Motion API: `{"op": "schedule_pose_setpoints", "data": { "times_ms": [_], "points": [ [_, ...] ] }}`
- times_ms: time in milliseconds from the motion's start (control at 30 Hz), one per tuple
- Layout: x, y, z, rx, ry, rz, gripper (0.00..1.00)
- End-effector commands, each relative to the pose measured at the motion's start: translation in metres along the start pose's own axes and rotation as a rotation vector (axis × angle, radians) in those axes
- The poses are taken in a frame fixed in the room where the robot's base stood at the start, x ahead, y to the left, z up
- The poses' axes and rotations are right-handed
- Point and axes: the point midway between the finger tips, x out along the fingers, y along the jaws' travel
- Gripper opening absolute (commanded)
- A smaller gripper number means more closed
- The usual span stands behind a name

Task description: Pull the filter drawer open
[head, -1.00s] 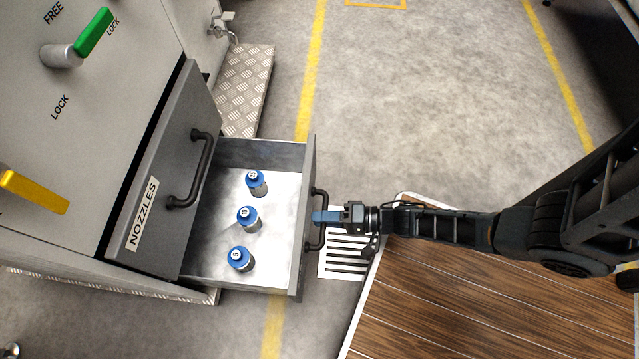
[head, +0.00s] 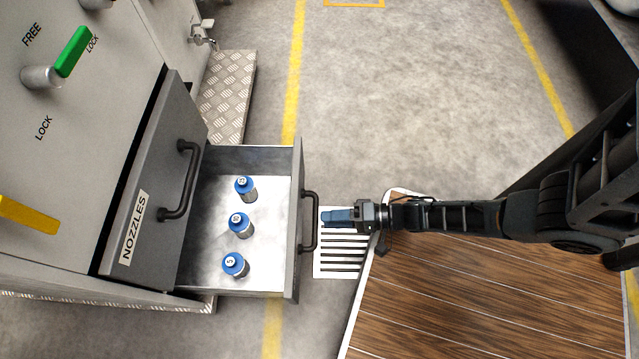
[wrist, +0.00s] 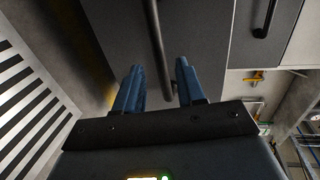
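The filter drawer (head: 296,262) stands pulled far out of the grey cabinet. Inside it stand several blue-topped filters (head: 240,225) on a pale metal floor. Its dark bar handle (head: 311,222) is on the front panel.
The shut NOZZLES drawer (head: 150,205) with its own handle is left of the open drawer. Green lever (head: 73,51) and yellow lever (head: 28,217) are on the cabinet. A slatted white floor grating (head: 340,256) lies below my gripper. The grey floor beyond is clear.

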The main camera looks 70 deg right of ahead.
Motion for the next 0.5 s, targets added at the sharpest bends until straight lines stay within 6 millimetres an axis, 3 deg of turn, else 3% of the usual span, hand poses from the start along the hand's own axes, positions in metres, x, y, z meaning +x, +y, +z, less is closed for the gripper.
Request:
{"op": "schedule_pose_setpoints", "data": {
  "times_ms": [200,500],
  "points": [
    [-0.026,0.0,0.0,0.0,-0.001,0.0,0.39],
    [-0.031,0.0,0.0,0.0,0.0,-0.001,0.39]
  ]
}}
